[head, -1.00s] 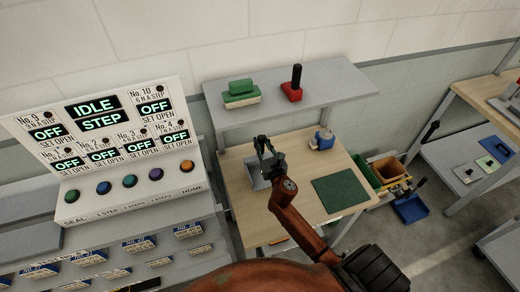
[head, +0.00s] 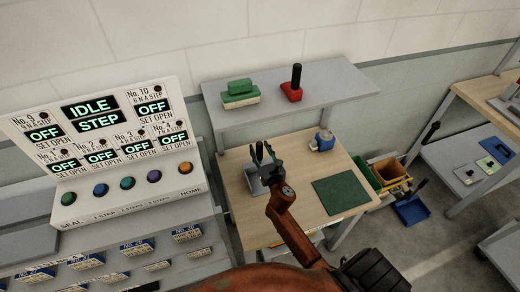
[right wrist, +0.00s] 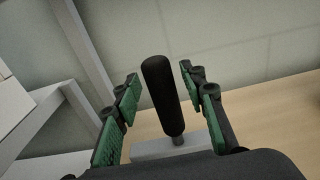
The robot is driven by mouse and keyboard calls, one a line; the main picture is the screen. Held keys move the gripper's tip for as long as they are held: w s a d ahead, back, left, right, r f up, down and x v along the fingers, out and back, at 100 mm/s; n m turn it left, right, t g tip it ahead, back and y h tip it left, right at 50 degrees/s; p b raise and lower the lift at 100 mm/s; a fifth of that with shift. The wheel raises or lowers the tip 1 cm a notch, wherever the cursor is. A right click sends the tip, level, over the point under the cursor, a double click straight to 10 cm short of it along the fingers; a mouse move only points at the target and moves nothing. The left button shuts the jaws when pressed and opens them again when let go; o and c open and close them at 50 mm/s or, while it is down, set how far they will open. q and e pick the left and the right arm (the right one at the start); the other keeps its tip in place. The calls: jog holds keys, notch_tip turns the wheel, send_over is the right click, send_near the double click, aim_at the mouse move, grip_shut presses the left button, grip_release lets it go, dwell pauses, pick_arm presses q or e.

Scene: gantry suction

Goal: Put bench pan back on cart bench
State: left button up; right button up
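A grey pan (head: 253,181) with an upright black handle (head: 259,151) stands at the left of the wooden bench top (head: 300,160); I take it for the bench pan. My right gripper (head: 264,157) is at this handle. In the right wrist view the handle (right wrist: 162,95) rises between the green-padded fingers of the right gripper (right wrist: 160,88), with a gap on both sides. The gripper is open and grips nothing. The pan's grey body (right wrist: 170,147) shows only partly there, behind my gripper. My left gripper is not in view.
A green mat (head: 341,190) and a blue item (head: 322,141) are on the bench. The shelf (head: 330,90) above holds a green block (head: 240,93) and a red black-handled tool (head: 292,86). A control panel (head: 120,185) stands left. A blue dustpan (head: 411,209) is on the floor.

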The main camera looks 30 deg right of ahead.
jog(key=v, duration=1.2)
jog(key=shift+s, duration=0.1)
